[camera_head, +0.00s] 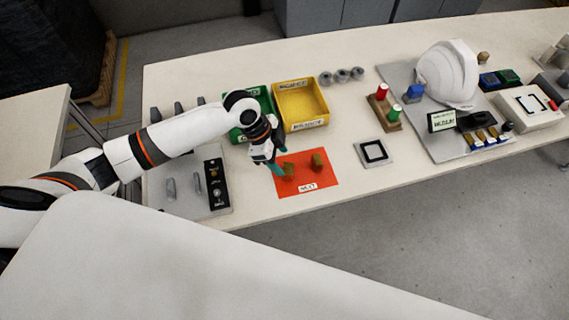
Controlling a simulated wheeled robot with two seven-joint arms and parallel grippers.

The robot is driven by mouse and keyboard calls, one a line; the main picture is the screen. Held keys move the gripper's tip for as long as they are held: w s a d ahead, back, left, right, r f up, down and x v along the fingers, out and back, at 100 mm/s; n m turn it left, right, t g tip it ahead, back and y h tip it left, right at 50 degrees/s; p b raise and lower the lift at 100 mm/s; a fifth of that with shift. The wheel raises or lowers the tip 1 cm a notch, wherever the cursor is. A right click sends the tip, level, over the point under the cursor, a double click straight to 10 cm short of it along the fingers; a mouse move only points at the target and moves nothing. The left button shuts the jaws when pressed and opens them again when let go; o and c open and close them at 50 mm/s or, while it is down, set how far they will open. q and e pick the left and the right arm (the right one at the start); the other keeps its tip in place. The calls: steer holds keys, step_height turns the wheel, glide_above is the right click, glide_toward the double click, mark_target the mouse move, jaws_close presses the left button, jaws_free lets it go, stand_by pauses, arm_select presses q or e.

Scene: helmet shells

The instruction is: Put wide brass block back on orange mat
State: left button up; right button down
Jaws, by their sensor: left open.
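The orange mat (306,187), labelled NEXT, lies near the front edge of the table. Two brass blocks are on it. The left brass block (290,169) looks the broader of the two, and the right brass block (318,161) looks narrower and taller. My left gripper (281,164) is open, with its teal fingertips pointing down at the left side of the mat, right beside the left block. I cannot tell whether they touch it. My right gripper is not in view.
A yellow bin (301,103) and a partly hidden green bin (252,112) stand behind the mat. A dark-framed square plate (374,153) lies to the right. A grey panel (216,183) is at left. A white helmet shell (447,74) stands on a grey board at right.

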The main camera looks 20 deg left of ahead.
arm_select(q)
steer(key=v, duration=0.7)
steer(key=shift+b, duration=0.3)
